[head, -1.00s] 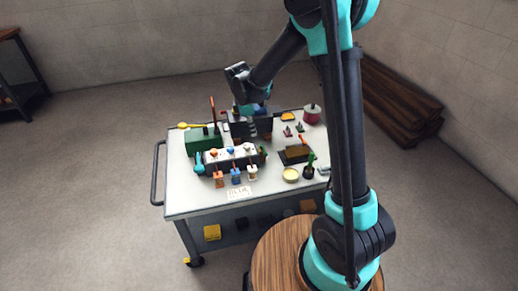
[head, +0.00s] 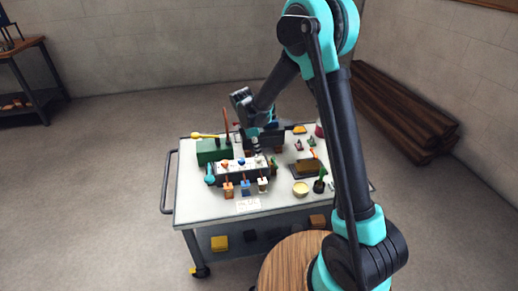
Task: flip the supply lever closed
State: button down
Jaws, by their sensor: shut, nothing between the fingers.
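A green box (head: 212,153) stands at the back left of the white cart top (head: 205,208). A lever with a yellow knob (head: 196,135) points left from its top, and a reddish-brown lever (head: 226,124) stands upright at its right side. I cannot tell by label which one is the supply lever. My gripper (head: 252,138) is at the back of the cart, just right of the upright lever, in front of or over a dark panel (head: 274,138). Its fingers are small and dark here; it appears shut and empty. Contact with a lever cannot be made out.
In front of the green box, a pale-topped block (head: 238,166) carries several coloured knobs and tags. A cream round dish (head: 301,188), a dark pot with a green top (head: 320,184) and a brown block (head: 305,167) fill the right side. The cart's front left is clear.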

aim_at(275, 164)
jog(key=x, duration=0.6)
jog(key=shift+w+d+f, duration=0.1)
jog(key=shift+d+f, duration=0.15)
jog(key=shift+d, duration=0.05)
jog(key=shift+w+d+f, duration=0.1)
jog(key=shift+w+d, duration=0.05)
jog(key=shift+d, duration=0.4)
jog(key=shift+w+d, duration=0.15)
jog(key=shift+d, duration=0.45)
jog(key=shift+w+d+f, duration=0.15)
jog(key=shift+d, duration=0.4)
